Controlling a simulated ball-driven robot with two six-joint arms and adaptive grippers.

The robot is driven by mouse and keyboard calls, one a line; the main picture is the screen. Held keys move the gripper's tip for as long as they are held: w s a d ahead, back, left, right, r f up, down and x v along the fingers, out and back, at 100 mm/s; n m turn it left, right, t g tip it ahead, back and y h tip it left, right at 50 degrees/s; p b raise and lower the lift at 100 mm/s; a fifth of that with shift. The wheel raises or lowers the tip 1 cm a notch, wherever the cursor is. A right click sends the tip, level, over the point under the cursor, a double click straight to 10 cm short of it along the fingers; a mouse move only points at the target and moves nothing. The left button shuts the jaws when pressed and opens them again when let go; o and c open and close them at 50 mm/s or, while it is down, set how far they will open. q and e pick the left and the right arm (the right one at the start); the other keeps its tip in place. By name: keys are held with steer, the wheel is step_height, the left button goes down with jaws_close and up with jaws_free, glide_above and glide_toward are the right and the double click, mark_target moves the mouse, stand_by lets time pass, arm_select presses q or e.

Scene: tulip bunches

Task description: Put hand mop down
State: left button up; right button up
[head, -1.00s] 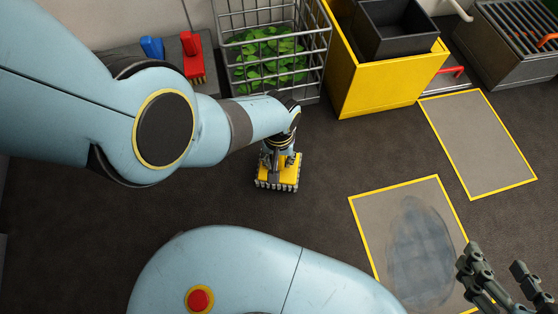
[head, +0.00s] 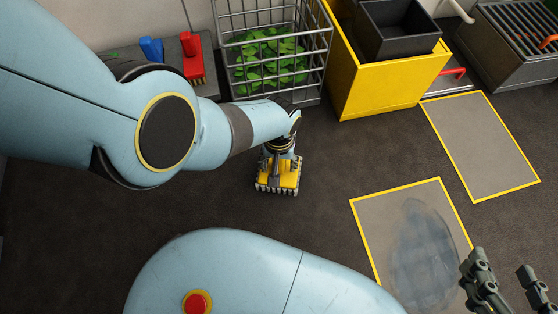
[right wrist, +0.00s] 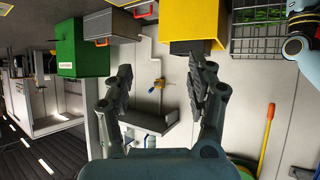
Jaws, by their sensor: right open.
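The hand mop (head: 278,178), a yellow block with a grey fringe, is low over or on the dark floor in the middle of the head view. I cannot tell whether its fringe touches the floor. My left gripper (head: 279,163) points down right above it, at its top. My wrist partly covers the fingers, so their grip is unclear. My right gripper (head: 506,288) is open and empty at the lower right of the head view. Its two spread fingers also show in the right wrist view (right wrist: 160,88), with nothing between them.
A wire basket with green leaves (head: 325,60) stands behind the mop, beside a yellow bin (head: 375,90). Red (head: 193,58) and blue (head: 151,48) brushes are at the back left. Two yellow-edged floor panels lie right; the nearer (head: 375,215) has a wet-looking smear. Floor around the mop is clear.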

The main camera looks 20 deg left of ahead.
arm_select(q)
steer(key=shift+r, duration=0.1)
step_height(320, 180, up, 2)
steer(key=shift+w+p, duration=0.1)
steer(key=shift+p, duration=0.8)
steer(key=shift+r+p, duration=0.6)
steer(key=shift+r, duration=0.15)
step_height(320, 180, up, 6)
steer(key=p, duration=0.4)
steer(key=shift+p, duration=0.3)
arm_select(e)
step_height(320, 180, up, 8)
steer(key=s+g, duration=0.2)
steer(key=g, duration=0.6)
arm_select(q)
step_height(320, 180, up, 2)
steer(key=shift+r+p, duration=0.2)
steer(key=shift+p, duration=0.7)
arm_select(e)
steer(key=d+f, duration=0.1)
steer(key=s+f+g+h, duration=0.1)
steer(key=f, duration=0.1)
steer(key=shift+s+d+f+m, duration=0.1)
steer(key=shift+s+d+m, duration=0.1)
steer(key=shift+d+m, duration=0.15)
